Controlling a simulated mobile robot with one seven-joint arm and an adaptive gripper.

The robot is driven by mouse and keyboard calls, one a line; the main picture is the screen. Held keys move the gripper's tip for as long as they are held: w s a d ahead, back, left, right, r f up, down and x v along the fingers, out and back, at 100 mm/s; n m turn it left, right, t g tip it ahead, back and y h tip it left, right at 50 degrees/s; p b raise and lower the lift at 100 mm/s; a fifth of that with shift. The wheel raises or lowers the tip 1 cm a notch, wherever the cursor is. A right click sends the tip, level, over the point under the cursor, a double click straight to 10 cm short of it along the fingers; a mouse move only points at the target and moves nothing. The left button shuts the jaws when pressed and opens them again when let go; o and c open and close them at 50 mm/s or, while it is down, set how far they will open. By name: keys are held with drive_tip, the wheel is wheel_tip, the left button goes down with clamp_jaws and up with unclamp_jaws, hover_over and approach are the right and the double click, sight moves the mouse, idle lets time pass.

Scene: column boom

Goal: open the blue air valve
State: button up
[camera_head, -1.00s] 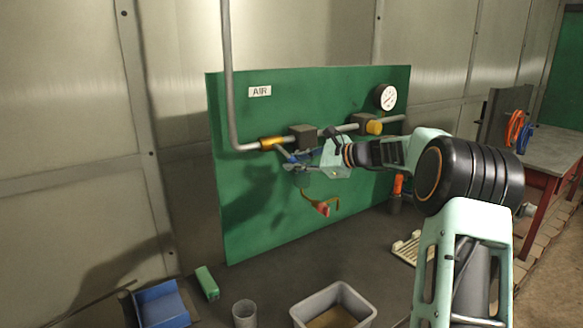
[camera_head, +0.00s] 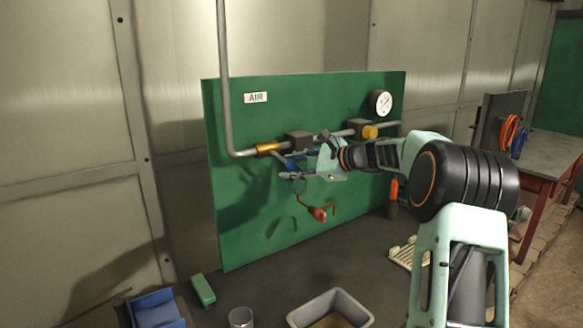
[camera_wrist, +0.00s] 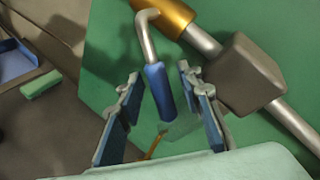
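The blue air valve has a gold body (camera_head: 267,149) on the pipe under the AIR label (camera_head: 256,97). In the wrist view the gold body (camera_wrist: 172,14) is at the top, and a bent metal lever with a blue grip (camera_wrist: 157,88) runs down from it. My gripper (camera_head: 297,170) is at the green board, just below the pipe. In the wrist view my gripper (camera_wrist: 158,76) is open, with one finger on each side of the blue grip. Gaps show between the grip and both fingers. The grip's lower end lies between the fingers.
A dark block (camera_wrist: 246,76) sits on the pipe close to the right finger. A red-handled part (camera_head: 318,213) is below my gripper. A second, yellow fitting (camera_head: 369,132) and a gauge (camera_head: 381,103) are to the right. A grey bin (camera_head: 330,308) stands below.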

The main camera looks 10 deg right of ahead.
drive_tip(key=v, duration=1.2)
drive_tip(key=shift+c, duration=0.5)
